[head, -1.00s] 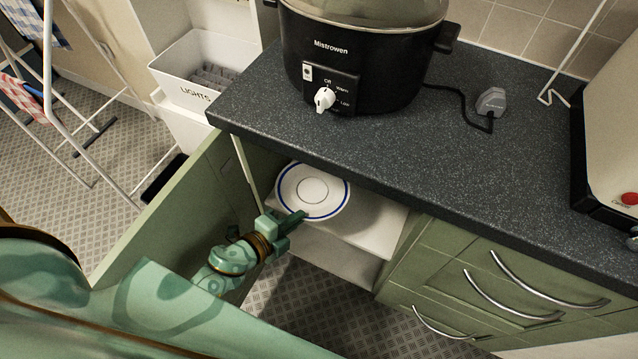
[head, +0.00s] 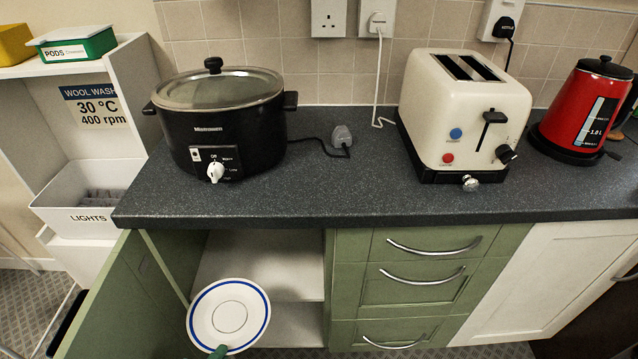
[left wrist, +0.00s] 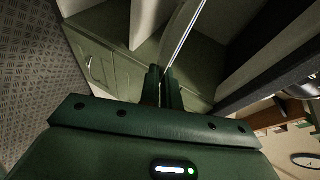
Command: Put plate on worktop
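The white plate with a blue rim band (head: 228,314) is in front of the open cupboard, tilted with its face toward the head camera. My left gripper (head: 218,352) shows only as a green tip at the plate's lower edge. In the left wrist view its two fingers (left wrist: 162,88) are closed on the rim of the plate (left wrist: 180,35), which appears nearly edge-on. The dark speckled worktop (head: 310,195) is above and behind the plate. My right gripper is in no view.
A slow cooker (head: 222,125), a plug (head: 341,138), a cream toaster (head: 462,115) and a red kettle (head: 583,108) stand on the worktop. The open green cupboard door (head: 125,305) is at left.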

